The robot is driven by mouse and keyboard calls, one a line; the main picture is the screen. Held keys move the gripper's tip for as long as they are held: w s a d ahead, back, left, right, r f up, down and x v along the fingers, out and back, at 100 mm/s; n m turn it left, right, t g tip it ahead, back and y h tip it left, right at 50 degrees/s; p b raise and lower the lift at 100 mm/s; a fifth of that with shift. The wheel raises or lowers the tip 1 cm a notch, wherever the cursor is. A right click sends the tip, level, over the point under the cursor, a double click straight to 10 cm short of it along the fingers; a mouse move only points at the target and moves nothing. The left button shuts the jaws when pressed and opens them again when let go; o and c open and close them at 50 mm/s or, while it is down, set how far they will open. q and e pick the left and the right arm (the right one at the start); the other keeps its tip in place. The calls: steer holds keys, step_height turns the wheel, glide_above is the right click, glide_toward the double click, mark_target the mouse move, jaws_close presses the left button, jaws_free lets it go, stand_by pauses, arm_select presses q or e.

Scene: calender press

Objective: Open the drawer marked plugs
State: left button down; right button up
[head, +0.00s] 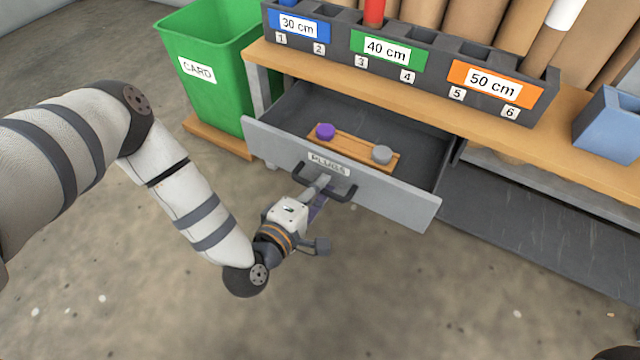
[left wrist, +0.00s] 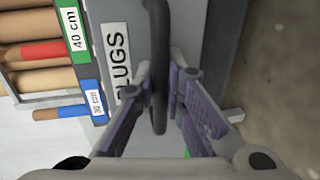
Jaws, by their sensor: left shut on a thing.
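The grey drawer marked PLUGS (head: 410,204) stands pulled out from under the workbench. Inside it a wooden tray (head: 352,150) carries a purple plug (head: 325,131) and a grey plug (head: 381,154). My left gripper (head: 318,190) is at the dark bar handle (head: 343,194) on the drawer front and is shut on it. In the left wrist view the handle (left wrist: 159,60) runs between the two purple-padded fingers (left wrist: 160,105), beside the PLUGS label (left wrist: 117,62).
A green bin marked CARD (head: 215,75) stands left of the drawer. A dark rack with 30 cm, 40 cm and 50 cm labels (head: 420,75) sits on the bench top (head: 350,85). A blue box (head: 608,130) is at right. The floor before the drawer is clear.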

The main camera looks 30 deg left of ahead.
arm_select(q)
steer(key=c, duration=1.7)
jaws_free()
steer(key=shift+o, duration=0.2)
steer(key=shift+s, duration=0.1)
steer(key=v, duration=1.2)
